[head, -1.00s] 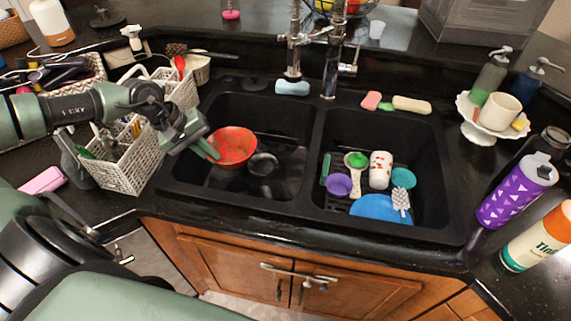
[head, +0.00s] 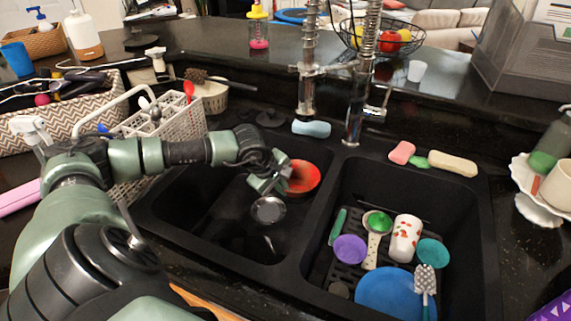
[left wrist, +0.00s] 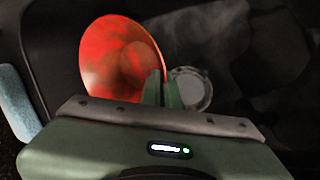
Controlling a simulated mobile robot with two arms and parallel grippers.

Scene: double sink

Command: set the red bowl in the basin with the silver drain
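The red bowl (head: 304,178) is at the back right of the left basin (head: 195,228), tilted, with its inside showing. It also shows in the left wrist view (left wrist: 112,58). The silver drain (head: 268,210) is in this basin's floor, in front and to the left of the bowl in the head view; it also shows in the left wrist view (left wrist: 190,88). My left gripper (head: 275,180) is at the bowl's rim, and its green fingers (left wrist: 162,90) look closed on that rim. I cannot tell whether the bowl touches the basin. My right gripper is not in view.
The right basin holds a blue plate (head: 390,292), a white patterned cup (head: 405,238), a purple bowl (head: 350,249) and a teal bowl (head: 432,252). The faucet (head: 358,100) stands behind the divider. A blue sponge (head: 311,128) lies on the back ledge.

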